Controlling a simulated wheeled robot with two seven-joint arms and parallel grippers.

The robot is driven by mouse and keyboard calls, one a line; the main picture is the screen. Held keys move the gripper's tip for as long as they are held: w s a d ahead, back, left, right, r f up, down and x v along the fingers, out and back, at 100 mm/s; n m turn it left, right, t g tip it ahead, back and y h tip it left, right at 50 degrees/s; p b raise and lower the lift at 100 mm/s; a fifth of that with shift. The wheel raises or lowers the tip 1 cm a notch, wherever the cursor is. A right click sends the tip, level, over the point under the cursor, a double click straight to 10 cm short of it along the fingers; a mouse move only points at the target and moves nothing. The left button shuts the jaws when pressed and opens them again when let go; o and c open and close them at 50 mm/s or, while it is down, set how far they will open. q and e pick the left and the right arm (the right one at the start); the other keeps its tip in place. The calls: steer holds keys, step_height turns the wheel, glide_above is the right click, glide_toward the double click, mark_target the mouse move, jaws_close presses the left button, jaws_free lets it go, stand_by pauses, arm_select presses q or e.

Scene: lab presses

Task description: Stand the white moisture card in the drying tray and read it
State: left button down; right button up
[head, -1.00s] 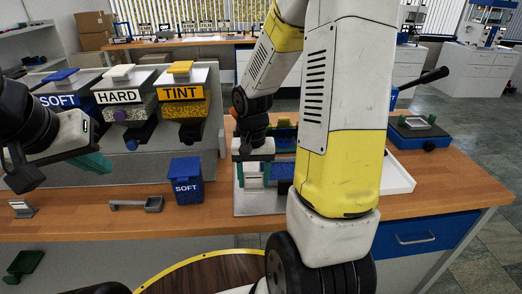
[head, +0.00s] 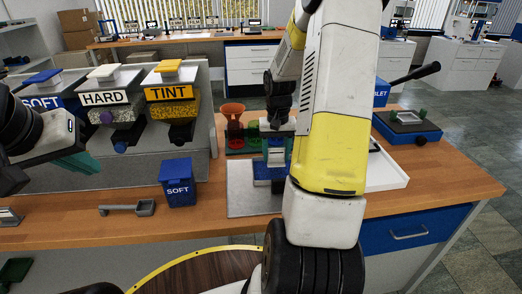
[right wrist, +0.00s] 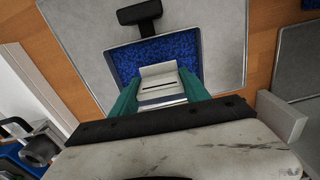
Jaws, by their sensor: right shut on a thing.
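My right gripper (head: 276,158) is shut on a white piece, apparently the moisture card (right wrist: 158,72), with dark lines across it. In the right wrist view its teal fingers (right wrist: 158,92) flank the card. Blue speckled granules (right wrist: 125,62) fill the drying tray (right wrist: 203,56) behind and around the card. I cannot tell whether the card touches them. In the head view the tray (head: 262,183) is mostly hidden below the gripper. My left gripper (head: 85,160) hangs at the left; its finger gap is unclear.
A grey mat (head: 238,195) lies under the work spot. A blue SOFT bin (head: 180,182) and a grey scoop (head: 128,208) are to the left. Red (head: 232,118) and green cups stand behind the gripper. A white tray (head: 388,172) and a blue press (head: 407,128) are to the right.

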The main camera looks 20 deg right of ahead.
mark_target(277, 161)
steer(key=shift+w+d+f, duration=0.1)
steer(key=shift+d+f, duration=0.1)
steer(key=shift+f, duration=0.7)
steer(key=shift+w+d+f, duration=0.1)
steer(key=shift+d+f, duration=0.05)
steer(key=shift+f, duration=0.75)
steer(key=shift+f, duration=0.1)
steer(key=o, duration=1.3)
step_height(277, 161, up, 12)
steer(key=s+a+r+n+t, duration=0.2)
steer(key=s+a+r+t, duration=0.1)
steer(key=s+a+r, duration=0.55)
steer(key=s+a+r+t, duration=0.1)
steer(key=s+a+r, duration=0.1)
steer(key=s, duration=0.1)
steer(key=s+a+r+n+t+y, duration=0.1)
steer(key=s+a, duration=0.2)
steer(key=s+a+r+n+t+y, duration=0.1)
steer(key=s+a+r, duration=0.1)
steer(key=s+a, duration=0.1)
steer(key=shift+s+a+r, duration=0.2)
steer(key=shift+s+r, duration=0.1)
steer(key=shift+s, duration=0.3)
